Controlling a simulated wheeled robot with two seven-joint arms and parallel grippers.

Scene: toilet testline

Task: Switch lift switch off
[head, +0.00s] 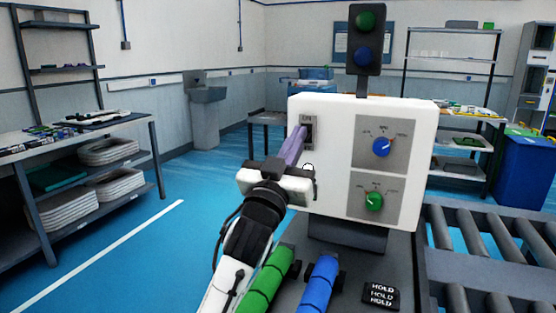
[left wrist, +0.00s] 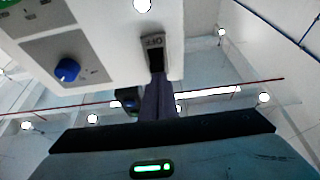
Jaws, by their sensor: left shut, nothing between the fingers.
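The lift switch (head: 309,124) is a small grey plate with a dark opening at the upper left of the white control box (head: 335,115). It also shows in the left wrist view (left wrist: 152,41), with a label on it. My left gripper (head: 299,133) is shut and empty, its purple fingers pointing at the switch. In the left wrist view the fingertips (left wrist: 157,76) overlap the lower edge of the switch. I cannot tell whether they touch it. The switch's position is partly hidden by the fingers. My right gripper is not in view.
The box carries a blue knob (head: 381,147) and a green knob (head: 374,201); a two-light signal (head: 365,40) stands above. A green cylinder (head: 266,280) and a blue cylinder (head: 319,285) lie in front, beside a black HOLD block (head: 381,296). A roller conveyor (head: 490,250) is at right.

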